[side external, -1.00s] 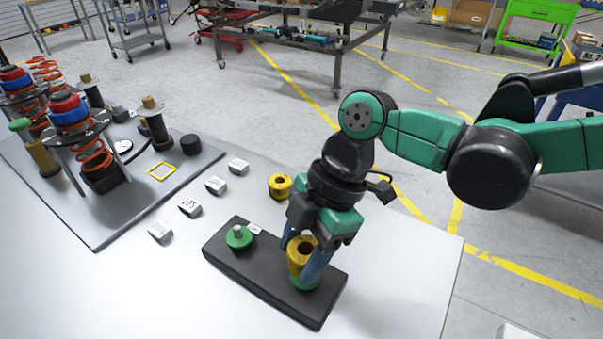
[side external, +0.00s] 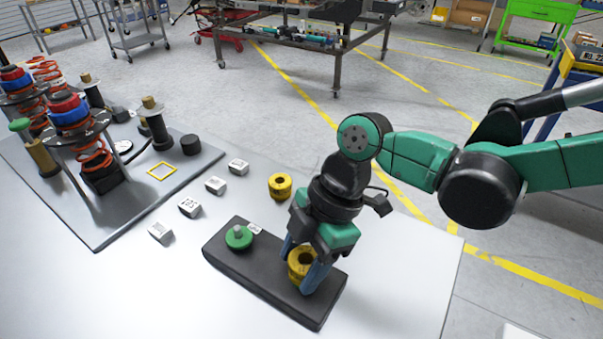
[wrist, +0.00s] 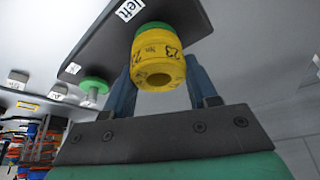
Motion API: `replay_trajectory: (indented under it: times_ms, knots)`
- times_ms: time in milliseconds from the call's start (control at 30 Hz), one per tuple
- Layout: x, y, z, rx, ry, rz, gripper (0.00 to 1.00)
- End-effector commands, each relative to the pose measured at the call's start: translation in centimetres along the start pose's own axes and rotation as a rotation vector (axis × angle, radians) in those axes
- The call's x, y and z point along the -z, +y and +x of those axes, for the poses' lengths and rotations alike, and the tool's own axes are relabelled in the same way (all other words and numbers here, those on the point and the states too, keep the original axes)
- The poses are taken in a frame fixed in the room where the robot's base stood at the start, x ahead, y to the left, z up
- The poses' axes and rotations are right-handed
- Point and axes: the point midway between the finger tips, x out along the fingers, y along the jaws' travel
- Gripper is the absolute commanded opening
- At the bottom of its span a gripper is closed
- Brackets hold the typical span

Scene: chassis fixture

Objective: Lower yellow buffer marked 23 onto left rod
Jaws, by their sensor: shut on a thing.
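The yellow buffer marked 23 (side external: 298,254) is a ring-shaped cylinder with a hole in its end, upright between the blue fingers of my gripper (side external: 301,270). In the wrist view, my gripper (wrist: 160,80) is shut on the buffer (wrist: 158,62), and the number 23 shows on its side. The buffer is at the end of the black base (wrist: 95,45) labelled "left" (wrist: 130,9). A green disc (wrist: 155,27) shows at its far end, apparently against it. The left rod itself is hidden by the buffer.
A second rod with a green disc (side external: 239,237) stands bare at the other end of the base. Another yellow buffer (side external: 280,186) stands on the table behind. Several white labelled blocks (side external: 189,207) lie to the left. A grey plate (side external: 110,215) holds spring assemblies.

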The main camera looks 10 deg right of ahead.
Motion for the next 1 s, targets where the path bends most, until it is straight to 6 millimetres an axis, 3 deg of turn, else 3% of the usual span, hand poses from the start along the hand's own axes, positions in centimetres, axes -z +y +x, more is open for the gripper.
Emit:
replay_trajectory:
  times_ms: [767,800,900,933,1000]
  knots:
    - [-0.1,0.0,0.25,0.0,0.0,0.0,0.01]
    - [-0.11,0.0,0.27,0.0,0.0,0.0,0.55]
    - [-0.11,0.0,0.26,0.0,0.0,0.0,0.83]
    - [-0.11,0.0,0.26,0.0,0.0,0.0,0.89]
    - [-0.11,0.0,0.26,0.0,0.0,0.0,0.89]
